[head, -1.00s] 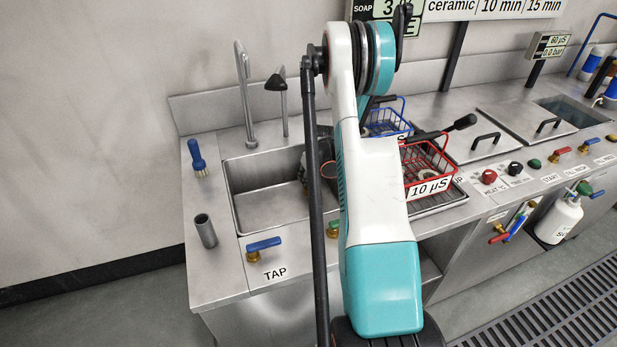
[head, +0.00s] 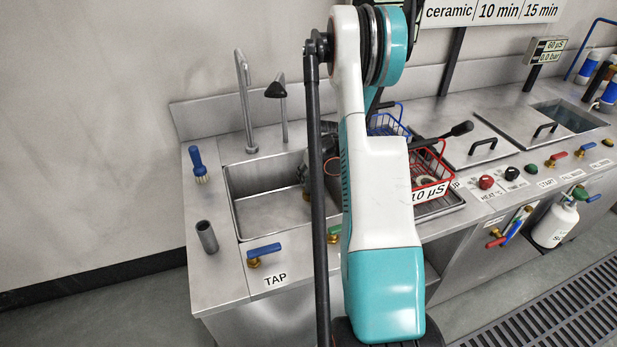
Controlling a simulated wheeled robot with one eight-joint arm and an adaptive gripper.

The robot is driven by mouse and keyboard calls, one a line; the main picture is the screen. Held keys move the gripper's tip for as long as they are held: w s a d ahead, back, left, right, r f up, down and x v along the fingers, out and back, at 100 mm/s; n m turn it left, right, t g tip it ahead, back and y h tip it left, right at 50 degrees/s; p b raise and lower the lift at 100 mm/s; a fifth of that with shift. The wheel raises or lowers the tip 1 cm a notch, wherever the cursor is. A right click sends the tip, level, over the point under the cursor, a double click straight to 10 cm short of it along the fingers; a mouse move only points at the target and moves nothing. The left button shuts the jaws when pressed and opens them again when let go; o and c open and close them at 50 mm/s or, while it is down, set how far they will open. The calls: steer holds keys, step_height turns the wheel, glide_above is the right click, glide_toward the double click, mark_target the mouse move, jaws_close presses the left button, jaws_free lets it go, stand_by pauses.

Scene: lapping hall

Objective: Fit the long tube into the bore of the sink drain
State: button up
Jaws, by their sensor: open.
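A grey hollow tube (head: 207,237) stands upright on the counter's left end, its open top showing. It is apart from the sink (head: 262,212) and from my gripper. The sink is a steel basin to the right of the tube. A small brassy piece shows in it beside my arm; I cannot tell whether that is the drain, and its bore is not visible. My gripper (head: 319,147) shows only as a dark grey part over the sink, left of my white arm link. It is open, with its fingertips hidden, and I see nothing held.
A tall faucet (head: 245,100) and a black-headed spout (head: 276,88) rise behind the sink. A blue brush (head: 198,165) stands at the back left. A blue-handled tap (head: 263,250) is right of the tube. A red wire basket (head: 428,178) stands right of my arm.

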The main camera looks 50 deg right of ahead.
steer(key=p+v, duration=0.1)
steer(key=v, duration=0.5)
steer(key=shift+r+p, duration=0.35)
steer(key=shift+p, duration=0.05)
steer(key=shift+s+a, duration=0.1)
steer(key=shift+s, duration=0.05)
